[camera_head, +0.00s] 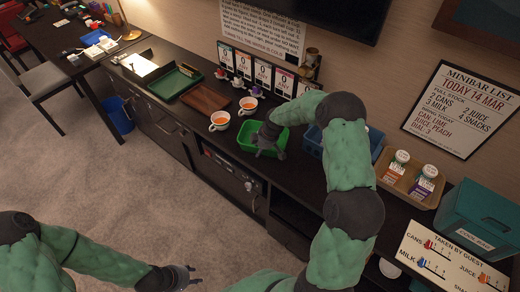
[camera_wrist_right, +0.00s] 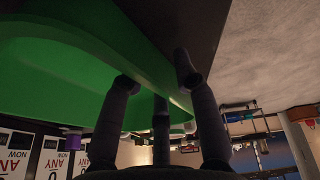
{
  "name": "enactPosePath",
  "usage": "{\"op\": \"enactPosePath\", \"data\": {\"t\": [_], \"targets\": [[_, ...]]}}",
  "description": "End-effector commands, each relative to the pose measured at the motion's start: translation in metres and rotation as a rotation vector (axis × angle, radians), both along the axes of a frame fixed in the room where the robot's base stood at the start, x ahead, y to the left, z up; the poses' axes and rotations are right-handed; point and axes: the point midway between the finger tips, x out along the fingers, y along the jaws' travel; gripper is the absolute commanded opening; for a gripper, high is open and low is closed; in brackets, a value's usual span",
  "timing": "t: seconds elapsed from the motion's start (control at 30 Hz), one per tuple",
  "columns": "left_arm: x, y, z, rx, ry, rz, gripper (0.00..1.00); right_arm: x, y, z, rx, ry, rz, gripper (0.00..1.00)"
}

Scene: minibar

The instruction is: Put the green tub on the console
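The green tub (camera_head: 248,136) stands on the long dark counter (camera_head: 300,180), behind the fingers of my right gripper (camera_head: 270,147). In the right wrist view the tub (camera_wrist_right: 60,70) fills the upper left, and its rim runs down between the fingers of my right gripper (camera_wrist_right: 157,78). Those fingers look spread, with one over the green and one past the rim; contact with the wall is not clear. My left gripper (camera_head: 184,277) is low over the carpet, away from the counter, with fingers spread and empty. I cannot tell which surface is the console.
Two orange-filled cups (camera_head: 219,121) and a brown board (camera_head: 205,99) are left of the tub. A dark green tray (camera_head: 176,82) lies beyond. A blue bin (camera_head: 313,140) stands right of it, partly behind my arm. A tan tray (camera_head: 408,180) and teal box (camera_head: 482,217) are further right.

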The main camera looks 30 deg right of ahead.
Motion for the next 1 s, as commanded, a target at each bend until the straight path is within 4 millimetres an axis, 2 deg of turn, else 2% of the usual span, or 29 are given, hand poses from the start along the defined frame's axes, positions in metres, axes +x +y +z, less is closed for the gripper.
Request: {"op": "enactPosePath", "data": {"t": [0.17, 0.5, 0.7, 0.83, 1.0], "targets": [[0.0, 0.0, 0.004, 0.0, 0.0, 0.0, 0.4, -0.001, -0.002, 0.011, -0.001, -0.003, -0.001, 0.31], [0.0, 0.0, 0.02, 0.0, 0.0, 0.0, 0.4, -0.019, -0.01, 0.073, -0.001, -0.003, -0.002, 0.31], [0.0, 0.0, 0.027, 0.0, 0.0, 0.0, 0.4, -0.028, -0.014, 0.103, -0.001, -0.002, 0.0, 0.31], [0.0, 0.0, 0.028, 0.0, 0.0, 0.0, 0.4, -0.031, -0.016, 0.113, -0.001, -0.001, 0.001, 0.31], [0.0, 0.0, 0.029, 0.0, 0.0, 0.0, 0.4, -0.033, -0.016, 0.116, 0.001, 0.001, 0.001, 0.31]]}}
